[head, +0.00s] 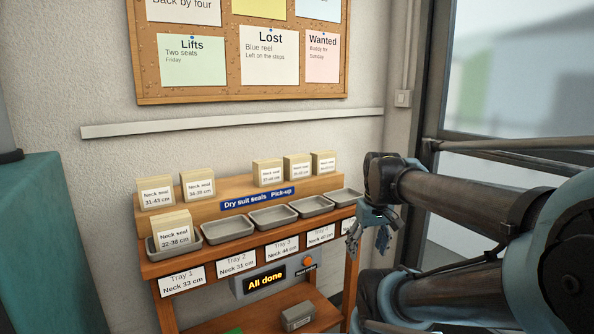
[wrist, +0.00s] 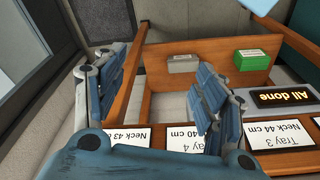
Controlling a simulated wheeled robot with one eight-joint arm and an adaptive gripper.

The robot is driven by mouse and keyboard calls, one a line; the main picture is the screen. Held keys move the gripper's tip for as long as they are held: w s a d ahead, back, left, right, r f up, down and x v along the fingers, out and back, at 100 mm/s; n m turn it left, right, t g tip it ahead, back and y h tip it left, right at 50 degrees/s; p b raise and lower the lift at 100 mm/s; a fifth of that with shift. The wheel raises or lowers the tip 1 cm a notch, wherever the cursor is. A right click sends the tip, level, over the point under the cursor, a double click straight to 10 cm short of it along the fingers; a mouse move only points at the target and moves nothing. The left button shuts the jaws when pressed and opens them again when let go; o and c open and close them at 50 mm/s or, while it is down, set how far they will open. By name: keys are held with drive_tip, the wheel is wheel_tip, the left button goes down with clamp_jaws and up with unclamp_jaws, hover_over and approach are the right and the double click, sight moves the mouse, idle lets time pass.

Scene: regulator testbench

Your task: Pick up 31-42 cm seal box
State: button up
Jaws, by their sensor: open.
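A beige box labelled "Neck seal" (head: 155,194), whose size looks like 31-42 or 31-43 cm, stands at the left end of the bench's raised back shelf in the head view. The last digit is too small to be sure. My gripper (head: 368,238) is open and empty, pointing down near the bench's right end, well to the right of that box. In the wrist view my gripper (wrist: 160,62) shows its two blue-grey fingers spread apart with nothing between them. That box does not show in the wrist view.
Other neck seal boxes stand along the shelf, including one beside it (head: 197,185). A 32-36 cm box (head: 173,231) sits in the leftmost tray. Grey trays (head: 273,217) line the front. A display (head: 265,279) reads "All done". Grey (wrist: 184,63) and green (wrist: 251,56) boxes lie below.

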drive_tip(key=w+a+r+n+g+y, duration=0.1)
drive_tip(key=w+a+r+n, duration=0.2)
drive_tip(key=w+r+n, duration=0.5)
drive_tip(key=w+a+r+n+g+y, duration=0.1)
drive_tip(key=w+a+r+n, duration=0.15)
drive_tip(key=w+r, duration=0.7)
drive_tip(key=n+g+y, duration=0.1)
drive_tip(key=n+g, duration=0.1)
drive_tip(key=n, duration=1)
approach(299, 155)
drive_tip(key=x, duration=1.2)
drive_tip(key=shift+s+f, duration=0.15)
drive_tip(key=shift+s, duration=0.2)
drive_tip(key=c, duration=1.2)
